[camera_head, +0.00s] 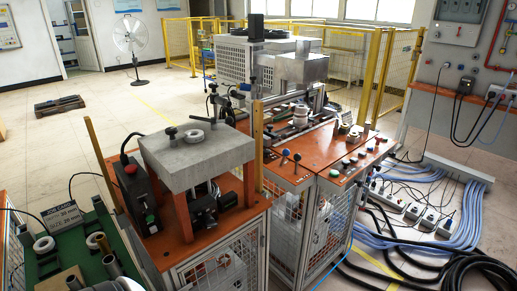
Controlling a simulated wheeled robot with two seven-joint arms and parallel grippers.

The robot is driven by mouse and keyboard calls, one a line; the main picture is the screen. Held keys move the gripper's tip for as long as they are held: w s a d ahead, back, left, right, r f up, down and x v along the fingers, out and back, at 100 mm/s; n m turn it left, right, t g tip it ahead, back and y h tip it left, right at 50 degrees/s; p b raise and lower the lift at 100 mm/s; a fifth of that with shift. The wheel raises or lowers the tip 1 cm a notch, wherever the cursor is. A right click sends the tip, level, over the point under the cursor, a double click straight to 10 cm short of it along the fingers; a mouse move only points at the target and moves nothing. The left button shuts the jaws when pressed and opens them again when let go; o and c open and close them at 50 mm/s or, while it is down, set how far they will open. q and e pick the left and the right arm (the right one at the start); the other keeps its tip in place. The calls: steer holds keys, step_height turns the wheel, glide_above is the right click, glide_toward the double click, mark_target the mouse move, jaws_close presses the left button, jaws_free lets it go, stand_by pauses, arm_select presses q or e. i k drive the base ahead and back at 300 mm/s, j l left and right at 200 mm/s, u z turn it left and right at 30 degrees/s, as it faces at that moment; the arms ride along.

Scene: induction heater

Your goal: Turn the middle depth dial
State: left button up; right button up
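I cannot tell for sure which part is the middle depth dial. Small knobs stand on the orange-topped bench (312,163), among them a blue knob (285,153) and a dark reddish knob (297,157) at its front edge. More small buttons (352,161) sit to their right. A grey block (197,160) on the nearer machine carries a pale ring (196,135) and black-topped clamps (171,132). The dial markings are too small to read. Neither of my grippers shows in the head view.
A green tray (65,240) with metal cylinders and a job card stands at the lower left. Yellow posts (257,145) rise beside the machines. Blue and black cables (465,215) cover the floor at the right. A fan (130,37) stands on open floor at the back left.

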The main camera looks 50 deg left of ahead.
mark_target(208, 221)
steer(key=i+u, duration=0.3)
steer(key=u, duration=0.15)
steer(key=i+l+u, duration=0.2)
steer(key=u, duration=0.2)
steer(key=i+l+u, duration=0.2)
steer(key=u, duration=0.25)
steer(key=i+l+u, duration=0.4)
steer(key=k+j, duration=0.05)
steer(key=k, duration=0.05)
